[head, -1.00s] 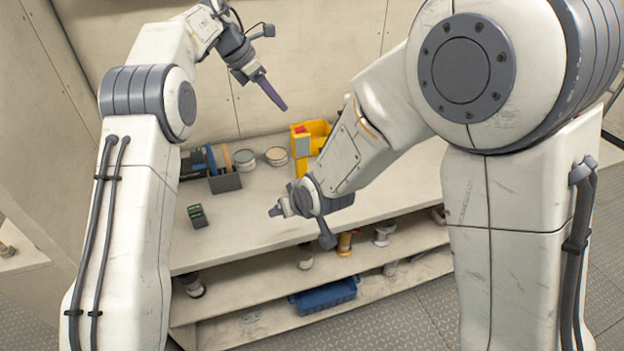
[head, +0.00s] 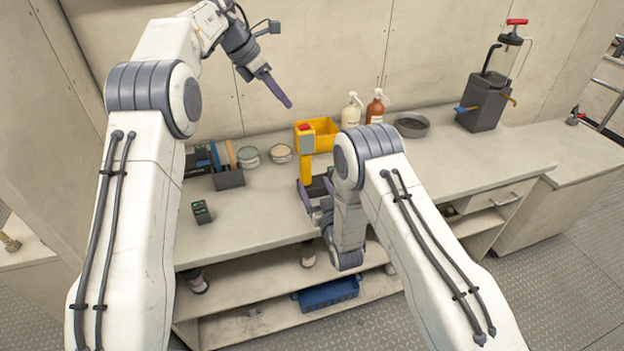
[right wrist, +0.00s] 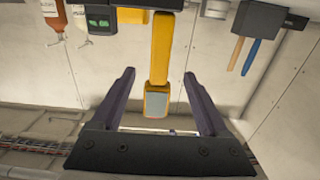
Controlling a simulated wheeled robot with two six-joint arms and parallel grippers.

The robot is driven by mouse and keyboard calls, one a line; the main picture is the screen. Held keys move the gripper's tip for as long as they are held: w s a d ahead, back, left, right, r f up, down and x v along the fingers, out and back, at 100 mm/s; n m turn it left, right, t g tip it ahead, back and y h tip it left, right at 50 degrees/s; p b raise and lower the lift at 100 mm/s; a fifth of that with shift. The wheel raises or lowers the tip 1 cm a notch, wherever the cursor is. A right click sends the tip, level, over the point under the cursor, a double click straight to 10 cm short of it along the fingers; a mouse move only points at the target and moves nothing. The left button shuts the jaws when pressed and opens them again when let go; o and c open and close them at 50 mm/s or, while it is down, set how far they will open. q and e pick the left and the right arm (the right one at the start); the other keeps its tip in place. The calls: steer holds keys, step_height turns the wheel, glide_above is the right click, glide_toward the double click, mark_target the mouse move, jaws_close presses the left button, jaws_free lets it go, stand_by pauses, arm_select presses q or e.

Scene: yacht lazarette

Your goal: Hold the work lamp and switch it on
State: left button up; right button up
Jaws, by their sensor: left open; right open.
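The work lamp (head: 306,168) stands upright on the bench, with a yellow post, a grey head and a red part on top. My right gripper (head: 316,192) is open at the bench's front side, close to the lamp's lower part. In the right wrist view the picture is inverted, and the lamp (right wrist: 161,50) appears between the two open fingers (right wrist: 159,75), with no clear contact. My left gripper (head: 287,103) is raised above the back of the bench, open and empty, pointing down to the right.
A yellow bin (head: 325,133) stands behind the lamp. Two bottles (head: 352,110), a grey pan (head: 411,126) and a dark pump device (head: 483,104) stand to the right.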

mark_target(307, 169)
steer(key=x, duration=1)
steer(key=shift+c, duration=0.3)
jaws_close()
